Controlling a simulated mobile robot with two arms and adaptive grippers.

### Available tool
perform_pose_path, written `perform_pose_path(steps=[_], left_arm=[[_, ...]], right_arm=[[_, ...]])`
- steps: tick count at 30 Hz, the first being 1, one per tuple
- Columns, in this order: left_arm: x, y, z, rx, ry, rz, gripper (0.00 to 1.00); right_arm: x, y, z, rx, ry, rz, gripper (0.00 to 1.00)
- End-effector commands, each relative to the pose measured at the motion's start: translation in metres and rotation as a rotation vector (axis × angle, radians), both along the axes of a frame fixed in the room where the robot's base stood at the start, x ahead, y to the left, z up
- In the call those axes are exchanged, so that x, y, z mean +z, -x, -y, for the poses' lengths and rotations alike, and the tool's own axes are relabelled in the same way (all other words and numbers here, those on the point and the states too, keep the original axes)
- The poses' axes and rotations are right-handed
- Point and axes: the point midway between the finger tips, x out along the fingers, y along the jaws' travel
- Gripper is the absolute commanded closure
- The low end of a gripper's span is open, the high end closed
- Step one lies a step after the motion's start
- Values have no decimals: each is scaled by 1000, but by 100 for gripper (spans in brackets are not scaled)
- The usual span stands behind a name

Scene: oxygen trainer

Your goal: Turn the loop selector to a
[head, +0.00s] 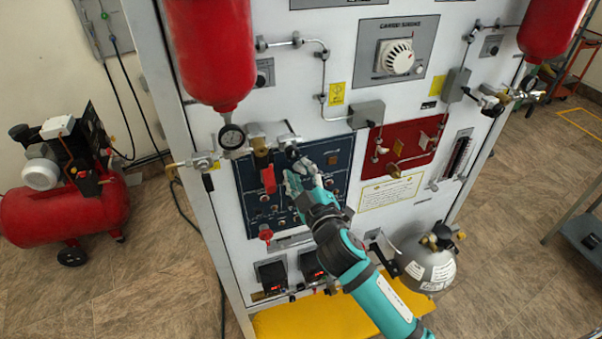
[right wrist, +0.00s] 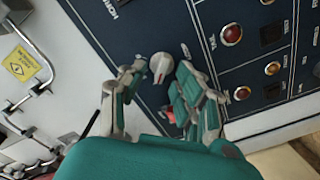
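A small grey selector knob (right wrist: 161,67) with a light pointer and a reddish mark sits on the dark blue panel (right wrist: 215,75) in the right wrist view. Its lettering is too blurred to read, so I cannot tell its setting. My right gripper (right wrist: 160,72) is open, with one finger on each side of the knob; I cannot tell whether they touch it. In the head view the right gripper (head: 294,172) is in front of the blue panel (head: 250,187), near its upper middle, and hides the knob. My left gripper is not in view.
A red cylinder (head: 212,50) and a gauge (head: 231,137) are above and left of the gripper. A red panel (head: 403,143) with valves is to its right. Red indicator lamps (right wrist: 231,34) are beside the knob. A red compressor (head: 65,205) stands on the floor at left.

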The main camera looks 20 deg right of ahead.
Motion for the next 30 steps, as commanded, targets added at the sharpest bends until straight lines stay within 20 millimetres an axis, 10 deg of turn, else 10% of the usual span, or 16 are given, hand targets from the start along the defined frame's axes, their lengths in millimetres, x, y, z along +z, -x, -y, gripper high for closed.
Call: perform_pose_path(steps=[8, 21, 30], left_arm=[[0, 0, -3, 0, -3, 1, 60], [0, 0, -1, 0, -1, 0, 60], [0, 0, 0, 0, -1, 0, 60]], right_arm=[[-1, 12, 0, 0, -2, -3, 68], [-2, 98, 3, -1, -2, -4, 68], [0, 120, 4, 0, -1, 0, 68]])
